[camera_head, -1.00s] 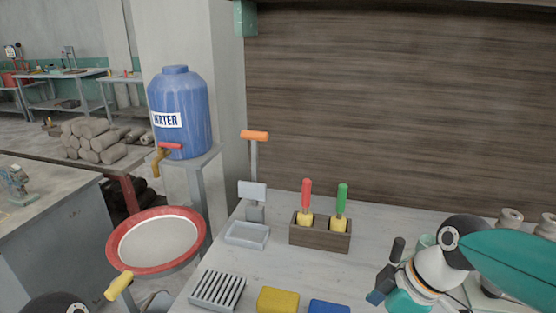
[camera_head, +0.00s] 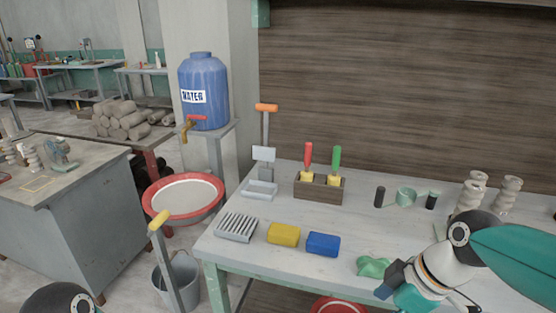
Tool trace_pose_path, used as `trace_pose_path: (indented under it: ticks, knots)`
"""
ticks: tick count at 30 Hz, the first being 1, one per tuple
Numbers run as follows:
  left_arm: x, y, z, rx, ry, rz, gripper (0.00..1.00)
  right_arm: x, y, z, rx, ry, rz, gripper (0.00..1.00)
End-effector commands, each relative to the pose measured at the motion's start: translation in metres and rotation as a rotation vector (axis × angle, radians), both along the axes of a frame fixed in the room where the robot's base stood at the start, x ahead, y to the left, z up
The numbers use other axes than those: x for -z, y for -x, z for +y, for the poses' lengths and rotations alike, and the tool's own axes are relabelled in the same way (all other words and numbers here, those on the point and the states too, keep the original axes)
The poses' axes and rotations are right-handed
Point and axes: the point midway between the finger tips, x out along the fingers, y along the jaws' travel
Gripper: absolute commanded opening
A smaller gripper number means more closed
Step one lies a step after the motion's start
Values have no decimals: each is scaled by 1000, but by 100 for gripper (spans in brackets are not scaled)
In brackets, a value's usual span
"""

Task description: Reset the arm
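My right arm comes in from the right edge, and its gripper (camera_head: 392,283) is low over the front right of the table (camera_head: 225,251). Its fingers are not clearly seen, so I cannot tell whether it is open or shut. A green lump (camera_head: 373,266) shows just left of it; I cannot tell whether they touch. Only a dark rounded joint of my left arm (camera_head: 62,300) shows at the bottom left; the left gripper is out of view.
The table holds a ribbed grey tray (camera_head: 236,228), yellow block (camera_head: 284,234), blue block (camera_head: 323,244), tool holder (camera_head: 318,190), black cylinder (camera_head: 379,196), green cup (camera_head: 405,196) and pale stacked pieces (camera_head: 470,193). A red-rimmed basin (camera_head: 184,221) and bucket (camera_head: 178,281) stand left.

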Motion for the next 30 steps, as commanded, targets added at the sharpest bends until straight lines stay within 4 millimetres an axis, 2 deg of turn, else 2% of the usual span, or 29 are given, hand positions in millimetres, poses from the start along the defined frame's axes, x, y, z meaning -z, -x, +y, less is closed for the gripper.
trace_pose_path:
  ticks: [2,11,17,20,23,24,27,30]
  knots:
    - [0,0,0,0,0,0,88,0,0,0,1,0,0,89]
    - [-1,-1,0,0,0,-1,88,69,-17,14,163,-18,86,89]
    - [-2,0,0,0,0,0,88,134,-18,22,333,-34,166,89]
    - [-3,0,0,0,0,0,88,177,-13,27,447,-44,220,89]
    - [-4,0,0,0,0,0,88,232,5,32,601,-55,298,89]
    - [-4,0,0,0,0,0,88,256,17,35,678,-61,332,89]
    - [-5,0,0,0,0,0,88,309,52,41,877,-76,418,89]
    - [-6,0,0,0,0,0,88,342,83,47,1036,-90,478,89]
